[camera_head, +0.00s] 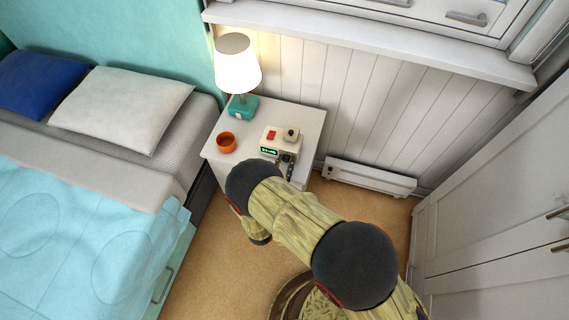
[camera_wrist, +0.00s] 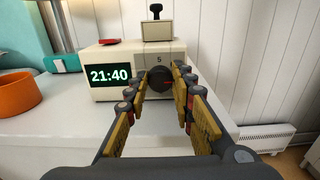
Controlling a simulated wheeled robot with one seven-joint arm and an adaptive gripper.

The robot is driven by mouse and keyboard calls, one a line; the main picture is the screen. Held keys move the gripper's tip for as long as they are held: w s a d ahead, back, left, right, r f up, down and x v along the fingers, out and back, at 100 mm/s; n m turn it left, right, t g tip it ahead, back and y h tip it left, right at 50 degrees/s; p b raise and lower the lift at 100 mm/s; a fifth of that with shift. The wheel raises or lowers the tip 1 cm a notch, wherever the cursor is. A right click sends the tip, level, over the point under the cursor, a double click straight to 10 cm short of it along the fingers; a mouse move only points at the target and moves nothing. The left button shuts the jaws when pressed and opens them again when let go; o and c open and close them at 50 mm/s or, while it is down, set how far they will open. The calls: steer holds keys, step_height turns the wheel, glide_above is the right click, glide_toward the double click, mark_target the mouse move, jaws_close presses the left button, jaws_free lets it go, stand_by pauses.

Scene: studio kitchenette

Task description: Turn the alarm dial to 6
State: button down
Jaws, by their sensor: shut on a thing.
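The cream alarm clock (camera_head: 270,149) stands on the white nightstand (camera_head: 305,118). In the wrist view the clock (camera_wrist: 110,94) faces me, and its display (camera_wrist: 109,76) reads 21:40 in pale green. The black round alarm dial (camera_wrist: 160,79) is on the clock's front, right of the display. A "5" shows above it, and a small red mark shows at its right side. My gripper (camera_wrist: 162,82) is shut on the dial, one finger on each side. The fingers hide parts of the dial's sides and any markings there. In the head view my arm partly covers the gripper.
An orange cup (camera_head: 226,142) and a lit lamp with teal base (camera_head: 243,107) stand left of the clock. The bed (camera_head: 100,235) is left, a white heater (camera_head: 370,179) right, and a white wardrobe (camera_head: 500,190) further right.

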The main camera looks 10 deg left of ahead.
steer(key=n+p, duration=0.1)
steer(key=n, duration=0.2)
steer(key=shift+n+p, duration=0.3)
steer(key=shift+p, duration=0.05)
steer(key=shift+a+n+p, duration=0.15)
steer(key=shift+n+p, duration=0.6)
steer(key=shift+n, duration=1.75)
steer(key=c, duration=1.6)
jaws_free()
steer(key=shift+c, duration=0.2)
steer(key=shift+o, duration=0.5)
steer(key=shift+s, duration=0.1)
steer(key=s, duration=1.1)
steer(key=shift+s+a, duration=0.35)
steer(key=shift+a, duration=0.1)
